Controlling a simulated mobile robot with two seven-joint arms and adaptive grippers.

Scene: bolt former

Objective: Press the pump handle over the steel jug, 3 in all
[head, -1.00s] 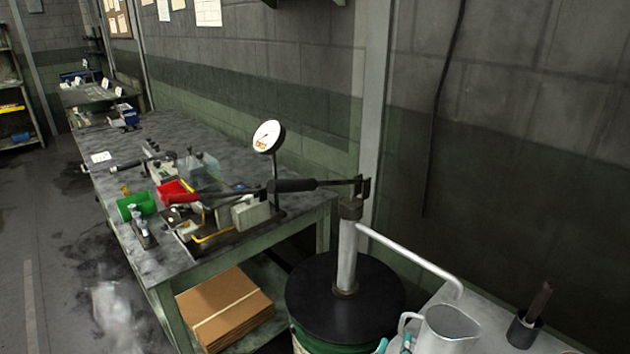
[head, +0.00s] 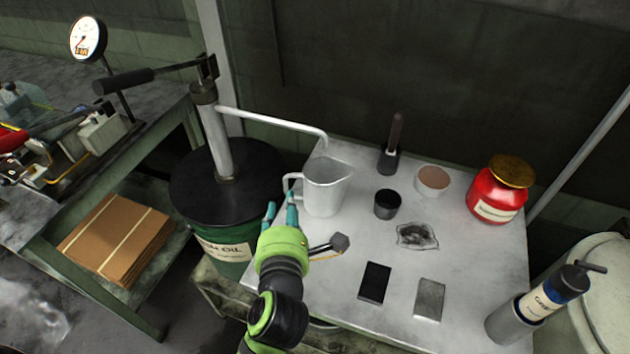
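The pump handle (head: 130,80), a dark lever with a thick black grip, sticks out left from the top of the grey pump column (head: 216,140), tilted slightly down toward its grip. The column stands on the oil drum (head: 232,250). A pale spout (head: 270,121) runs right and bends down above the steel jug (head: 326,190). The jug stands upright on the light metal table, its handle toward the left. My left gripper (head: 281,214), with teal fingertips, is open beside the jug's handle; I cannot tell whether it touches. My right gripper is out of view.
The metal table (head: 455,255) also bears a black cup (head: 387,204), a brush in a holder (head: 390,150), a red jar (head: 497,190), dark and grey blocks and an oily patch. A grease canister (head: 535,305) stands at right. A workbench with a gauge (head: 88,38) is at left.

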